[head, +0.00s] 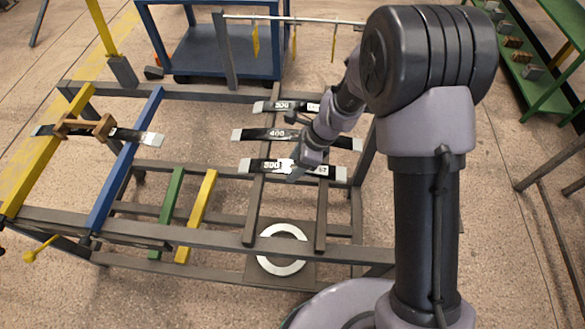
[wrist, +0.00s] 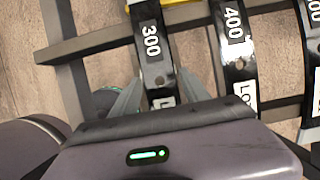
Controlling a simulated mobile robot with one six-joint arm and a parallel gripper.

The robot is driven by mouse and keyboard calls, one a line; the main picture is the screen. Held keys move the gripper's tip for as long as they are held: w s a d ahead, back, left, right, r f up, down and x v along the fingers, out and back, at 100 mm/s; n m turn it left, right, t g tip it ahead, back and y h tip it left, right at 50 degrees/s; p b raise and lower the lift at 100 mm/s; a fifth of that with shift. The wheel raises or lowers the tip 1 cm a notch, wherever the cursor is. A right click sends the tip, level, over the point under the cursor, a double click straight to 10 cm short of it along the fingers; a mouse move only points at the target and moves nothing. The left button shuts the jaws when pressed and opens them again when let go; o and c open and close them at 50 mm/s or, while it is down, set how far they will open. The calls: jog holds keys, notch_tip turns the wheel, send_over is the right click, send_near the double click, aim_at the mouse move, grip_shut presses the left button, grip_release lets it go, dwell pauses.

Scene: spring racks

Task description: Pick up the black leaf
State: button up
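Several black leaves with pale ends and white markings are in view. The one marked 300 (head: 255,166) lies across the two grey bars of the rack, nearest me of three; it also shows in the wrist view (wrist: 151,45). The leaf marked 400 (head: 252,134) lies beyond it, also in the wrist view (wrist: 234,45). A leaf marked 200 (head: 265,106) is farthest. My gripper (head: 293,172) is down at the 300 leaf's middle. In the wrist view its fingers (wrist: 159,76) stand apart, one on each side of this leaf; contact is not clear.
Another black leaf (head: 134,136) lies across the yellow rail (head: 45,150) and blue rail (head: 124,160), with a brown wooden piece (head: 84,127) on it. A white ring (head: 282,262) is low in the frame. A blue cart (head: 205,50) and green shelf (head: 530,75) stand behind.

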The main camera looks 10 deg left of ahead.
grip_shut()
